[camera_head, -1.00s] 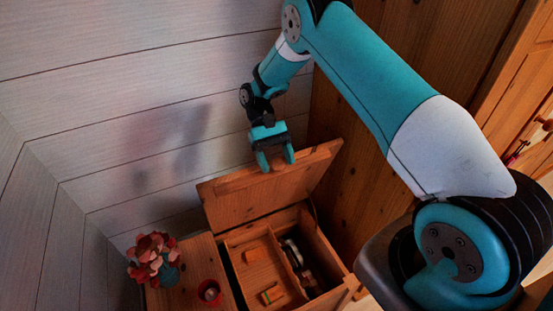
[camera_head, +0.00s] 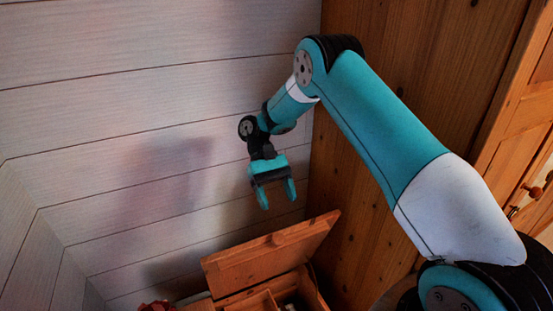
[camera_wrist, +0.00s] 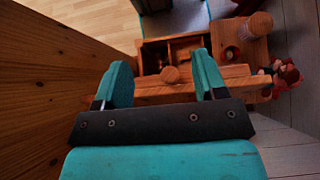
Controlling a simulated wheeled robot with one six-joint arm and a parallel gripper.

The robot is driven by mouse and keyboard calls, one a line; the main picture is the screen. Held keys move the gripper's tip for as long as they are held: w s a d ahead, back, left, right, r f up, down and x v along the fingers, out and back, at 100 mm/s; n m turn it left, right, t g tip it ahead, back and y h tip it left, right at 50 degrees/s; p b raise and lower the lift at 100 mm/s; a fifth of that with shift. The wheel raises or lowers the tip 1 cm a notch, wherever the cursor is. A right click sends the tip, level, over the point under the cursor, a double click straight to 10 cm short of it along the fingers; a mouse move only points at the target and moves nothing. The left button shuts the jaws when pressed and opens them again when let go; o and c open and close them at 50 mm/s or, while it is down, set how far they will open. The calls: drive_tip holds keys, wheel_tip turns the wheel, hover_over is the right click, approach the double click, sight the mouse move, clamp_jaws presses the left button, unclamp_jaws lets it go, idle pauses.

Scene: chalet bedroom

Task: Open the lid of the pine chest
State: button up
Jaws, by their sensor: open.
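The pine chest (camera_head: 262,300) is at the bottom of the head view, cut off by the picture edge. Its lid (camera_head: 270,258) stands raised, tilted up at the back, with the inside partly showing. My gripper (camera_head: 277,198) is open and empty, above the lid and apart from it. In the wrist view the lid (camera_wrist: 160,88) shows edge-on beyond the open fingers of my gripper (camera_wrist: 161,60). The open chest (camera_wrist: 185,42) with its dark compartments lies past it. The chest's contents are mostly hidden.
A pale plank wall (camera_head: 150,130) is behind the gripper. A brown wooden panel (camera_head: 345,180) stands close on the right. Red flowers (camera_head: 157,306) are at the lower edge, and also in the wrist view (camera_wrist: 285,72), beside the chest.

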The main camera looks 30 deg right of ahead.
wheel_tip(320, 180, up, 6)
drive_tip(key=p, duration=0.4)
drive_tip(key=shift+r+p, duration=0.15)
drive_tip(key=shift+p, duration=0.2)
